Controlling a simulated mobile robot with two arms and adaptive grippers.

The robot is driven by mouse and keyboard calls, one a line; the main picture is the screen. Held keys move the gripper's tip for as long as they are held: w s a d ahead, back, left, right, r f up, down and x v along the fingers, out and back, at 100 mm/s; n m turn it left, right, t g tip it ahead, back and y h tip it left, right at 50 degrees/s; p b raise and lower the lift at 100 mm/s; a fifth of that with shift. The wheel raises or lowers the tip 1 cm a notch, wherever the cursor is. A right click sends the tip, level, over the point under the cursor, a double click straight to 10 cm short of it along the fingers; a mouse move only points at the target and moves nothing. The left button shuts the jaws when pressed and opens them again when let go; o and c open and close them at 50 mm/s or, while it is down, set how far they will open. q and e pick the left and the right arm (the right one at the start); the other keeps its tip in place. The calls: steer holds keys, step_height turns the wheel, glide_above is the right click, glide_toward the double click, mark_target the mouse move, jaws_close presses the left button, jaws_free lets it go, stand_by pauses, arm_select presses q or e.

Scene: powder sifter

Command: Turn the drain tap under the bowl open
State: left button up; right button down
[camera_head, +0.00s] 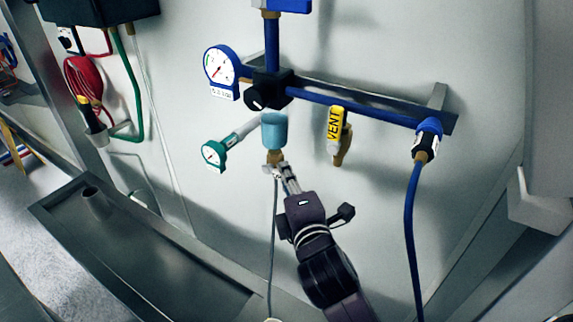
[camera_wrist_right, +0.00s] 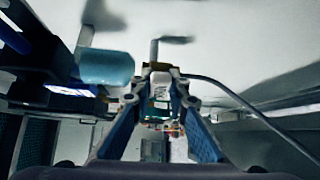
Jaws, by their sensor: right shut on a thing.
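The light blue bowl (camera_head: 275,130) hangs under the black regulator block in the head view. It shows on its side at the left of the wrist view (camera_wrist_right: 106,67). The brass drain tap (camera_head: 275,156) sits directly under the bowl. My right gripper (camera_head: 281,172) reaches up from below and is shut on the tap. In the wrist view its two fingers (camera_wrist_right: 160,98) stand on either side of a small pale and brass part of the tap (camera_wrist_right: 160,78). The fingers partly hide the tap, and I cannot tell how far it is turned. My left gripper is not in view.
A blue-rimmed gauge (camera_head: 221,70) and a green gauge (camera_head: 214,154) are left of the bowl. A yellow VENT valve (camera_head: 336,124) and a blue hose (camera_head: 413,220) are to the right. A thin grey tube (camera_head: 273,230) hangs below the tap, close to my gripper.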

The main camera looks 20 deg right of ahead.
steer(key=r+p, duration=0.1)
steer(key=p, duration=0.2)
steer(key=shift+w+r+n+g, duration=0.1)
steer(key=shift+r+n+g, duration=0.1)
steer(key=shift+n+g, duration=0.15)
steer(key=shift+g+p, duration=0.25)
steer(key=shift+p, duration=0.05)
steer(key=shift+a+n+g, duration=0.1)
steer(key=shift+n+g, duration=0.2)
steer(key=shift+n, duration=0.05)
steer(key=c, duration=1.8)
jaws_free()
steer(key=shift+f, duration=0.1)
steer(key=shift+c, duration=0.2)
steer(key=shift+f, duration=0.1)
